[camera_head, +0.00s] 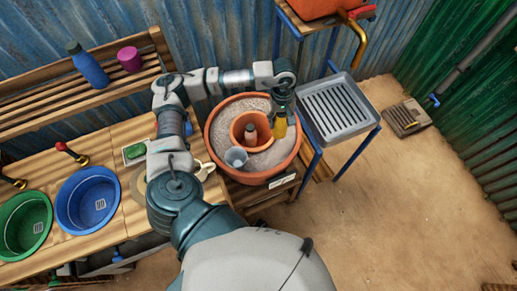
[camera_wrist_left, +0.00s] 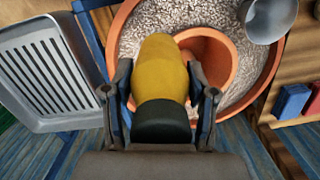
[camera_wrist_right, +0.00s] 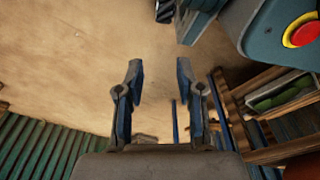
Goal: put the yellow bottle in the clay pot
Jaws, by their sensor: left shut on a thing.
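My left gripper (camera_head: 281,108) is shut on the yellow bottle (camera_head: 280,127), which has a dark end, and holds it over the right side of the large clay pot (camera_head: 264,179). The left wrist view shows the bottle (camera_wrist_left: 159,65) between the fingers of that gripper (camera_wrist_left: 158,78). Inside the large pot, a smaller clay pot (camera_head: 234,133) is surrounded by pale gravel. A small upright brownish thing (camera_head: 250,131) shows in its opening. In the left wrist view the bottle partly hides the inner pot (camera_wrist_left: 221,45). My right gripper (camera_wrist_right: 160,76) is open and empty.
A grey cup (camera_head: 236,157) stands on the gravel at the inner pot's front left. A grey slatted tray (camera_head: 337,108) is close on the right. Blue (camera_head: 89,202) and green (camera_head: 24,222) basins are at the left. A blue bottle (camera_head: 88,67) and magenta cup (camera_head: 130,60) stand on the slatted shelf.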

